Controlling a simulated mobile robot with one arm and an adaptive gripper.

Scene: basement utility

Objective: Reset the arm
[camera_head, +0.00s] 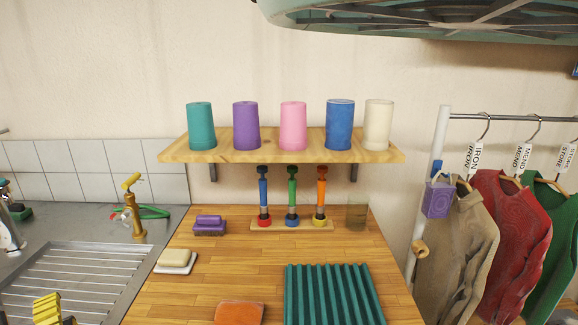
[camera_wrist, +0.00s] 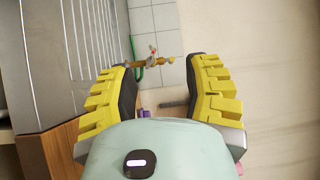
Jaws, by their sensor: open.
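My gripper (camera_wrist: 160,92) shows in the wrist view with its two yellow ridged fingers spread wide apart and nothing between them. Past the fingers that view shows the steel sink unit, a brass tap (camera_wrist: 168,61) and wall tiles, all turned sideways. In the head view only a yellow tip of my gripper (camera_head: 47,309) shows at the lower left edge, over the draining board (camera_head: 85,275). The rest of the arm is out of that view.
A wooden shelf (camera_head: 285,157) carries several coloured cups. On the wooden counter (camera_head: 215,272) stand a rack of three coloured tools (camera_head: 291,200), a soap dish (camera_head: 176,262), a purple brush (camera_head: 209,225) and a green ribbed mat (camera_head: 330,295). Garments (camera_head: 510,230) hang at right.

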